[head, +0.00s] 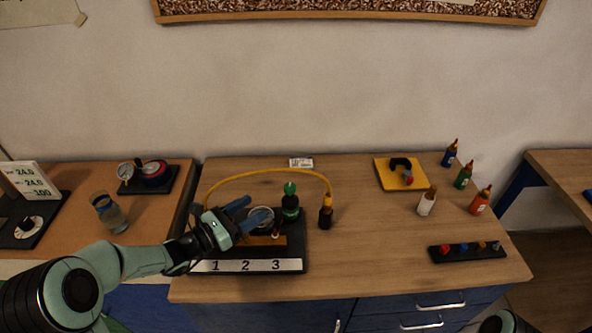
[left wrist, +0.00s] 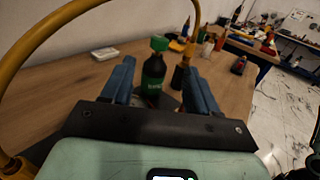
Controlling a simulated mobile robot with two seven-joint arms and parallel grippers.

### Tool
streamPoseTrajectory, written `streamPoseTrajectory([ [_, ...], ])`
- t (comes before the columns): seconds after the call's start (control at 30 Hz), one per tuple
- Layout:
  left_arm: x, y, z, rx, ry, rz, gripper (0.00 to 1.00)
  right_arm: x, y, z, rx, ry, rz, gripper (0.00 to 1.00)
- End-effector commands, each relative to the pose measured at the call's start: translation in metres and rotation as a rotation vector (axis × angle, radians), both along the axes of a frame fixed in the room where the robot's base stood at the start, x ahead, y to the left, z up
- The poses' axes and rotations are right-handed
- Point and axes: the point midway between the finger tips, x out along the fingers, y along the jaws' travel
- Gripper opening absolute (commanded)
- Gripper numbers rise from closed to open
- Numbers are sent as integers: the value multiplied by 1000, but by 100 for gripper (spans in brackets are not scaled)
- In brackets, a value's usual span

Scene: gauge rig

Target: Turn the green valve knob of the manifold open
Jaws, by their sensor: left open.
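The manifold (head: 296,255) is a dark base with a white strip marked 1, 2, 3, near the front left of the middle table. A green valve knob (head: 290,188) tops a dark green upright body on it; the knob also shows in the left wrist view (left wrist: 159,43). A round gauge (head: 262,218) is partly hidden by my fingers. My left gripper (head: 261,206) is open, its blue fingers pointing toward the valve from the left. In the left wrist view, the green body appears between the fingers (left wrist: 160,68), with no visible contact. My right gripper is out of view.
A yellow hose (head: 262,171) arches behind the valve to a dark fitting (head: 326,215) at its right. Several bottles (head: 463,178), a yellow plate (head: 390,180) and a dark rack (head: 467,253) stand farther right. The table's middle is clear.

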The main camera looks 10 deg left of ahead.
Motion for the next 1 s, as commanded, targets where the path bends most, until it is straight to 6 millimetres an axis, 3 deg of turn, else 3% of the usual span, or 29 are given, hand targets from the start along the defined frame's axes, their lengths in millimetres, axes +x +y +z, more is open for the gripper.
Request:
streamPoseTrajectory([
  [0.23,12,-9,-1,-1,2,-3,60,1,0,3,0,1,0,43],
  [0.7,87,-65,1,-1,1,-4,60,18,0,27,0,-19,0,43],
  [1.0,107,-79,-1,2,2,-1,60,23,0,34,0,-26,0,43],
])
